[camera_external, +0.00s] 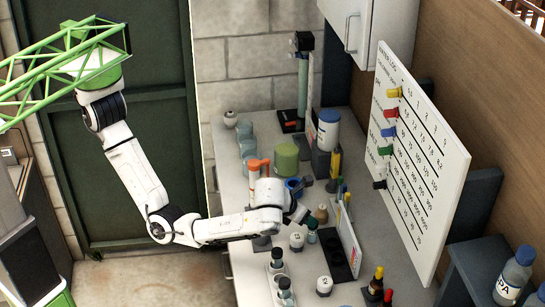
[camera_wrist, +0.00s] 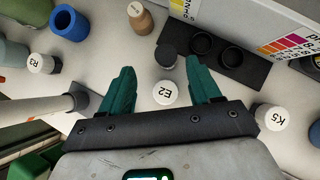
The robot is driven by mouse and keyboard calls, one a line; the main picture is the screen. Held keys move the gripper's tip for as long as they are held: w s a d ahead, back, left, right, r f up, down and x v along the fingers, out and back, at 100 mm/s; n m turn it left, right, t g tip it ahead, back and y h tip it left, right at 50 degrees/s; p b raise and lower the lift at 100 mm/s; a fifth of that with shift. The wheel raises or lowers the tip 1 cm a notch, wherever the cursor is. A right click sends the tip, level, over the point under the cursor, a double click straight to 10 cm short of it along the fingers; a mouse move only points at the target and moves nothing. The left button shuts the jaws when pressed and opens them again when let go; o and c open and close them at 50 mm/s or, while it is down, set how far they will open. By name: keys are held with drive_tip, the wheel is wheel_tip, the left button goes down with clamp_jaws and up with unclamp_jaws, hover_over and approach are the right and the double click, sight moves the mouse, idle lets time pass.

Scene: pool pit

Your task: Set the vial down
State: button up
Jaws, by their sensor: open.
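A small dark-capped vial (camera_external: 312,228) with teal glass appears to stand upright on the bench, just below and right of my gripper (camera_external: 299,213). In the wrist view, its dark cap (camera_wrist: 165,54) shows just beyond and between the fingertips, left of a dark rack with round recesses (camera_wrist: 228,73). My gripper (camera_wrist: 158,70) is open, its two teal fingers well apart with nothing held between them. A white-capped jar marked E2 (camera_wrist: 164,93) shows between the fingers, lower down on the bench. The vial's base is hidden in the wrist view.
A K5 jar (camera_wrist: 270,117) is on the right. An upright colour-chart panel (camera_external: 347,240) stands behind the rack.

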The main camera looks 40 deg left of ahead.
sight(312, 231)
drive_tip(key=shift+d+p+x, duration=0.2)
drive_tip(key=shift+p+x, duration=0.2)
drive_tip(key=shift+x, duration=1.7)
drive_tip(key=shift+d+p+x, duration=0.2)
drive_tip(key=shift+p+x, duration=0.2)
drive_tip(key=shift+x, duration=1.75)
drive_tip(key=shift+s, duration=0.1)
drive_tip(key=shift+r, duration=0.1)
drive_tip(key=c, duration=1.1)
